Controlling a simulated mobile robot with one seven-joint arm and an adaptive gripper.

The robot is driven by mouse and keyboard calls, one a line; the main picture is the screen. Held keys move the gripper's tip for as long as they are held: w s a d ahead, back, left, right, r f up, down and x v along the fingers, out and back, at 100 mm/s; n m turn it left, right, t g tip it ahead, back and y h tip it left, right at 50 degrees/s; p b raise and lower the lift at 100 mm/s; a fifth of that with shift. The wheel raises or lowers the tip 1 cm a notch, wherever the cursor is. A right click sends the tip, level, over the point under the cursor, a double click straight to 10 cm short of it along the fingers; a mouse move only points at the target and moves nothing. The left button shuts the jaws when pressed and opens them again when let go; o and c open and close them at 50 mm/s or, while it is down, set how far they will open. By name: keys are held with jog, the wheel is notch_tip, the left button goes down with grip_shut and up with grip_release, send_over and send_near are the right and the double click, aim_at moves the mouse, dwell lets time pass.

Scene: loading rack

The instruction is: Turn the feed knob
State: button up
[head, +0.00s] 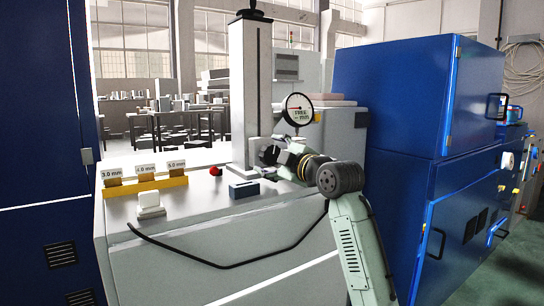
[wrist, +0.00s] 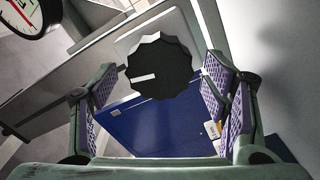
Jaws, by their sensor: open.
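The feed knob (wrist: 162,66) is black with a scalloped rim and a white pointer line that points left in the wrist view. It sits on a light grey square plate. My gripper (wrist: 158,78) is open, with one purple-padded finger at the lower left of the knob and the other at its right. Gaps show between the fingers and the knob, and nothing is held. In the head view my gripper (head: 282,153) is at the base of the grey column; I cannot clearly tell the knob from the dark gripper there.
A round dial gauge (head: 297,109) is just above my gripper; part of it shows in the wrist view (wrist: 28,14). The upright column (head: 250,90) stands on the grey bench (head: 190,220). A yellow rack (head: 145,187) holds labelled cards. A blue cabinet (head: 395,100) is at right.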

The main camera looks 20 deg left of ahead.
jog(key=v, duration=1.2)
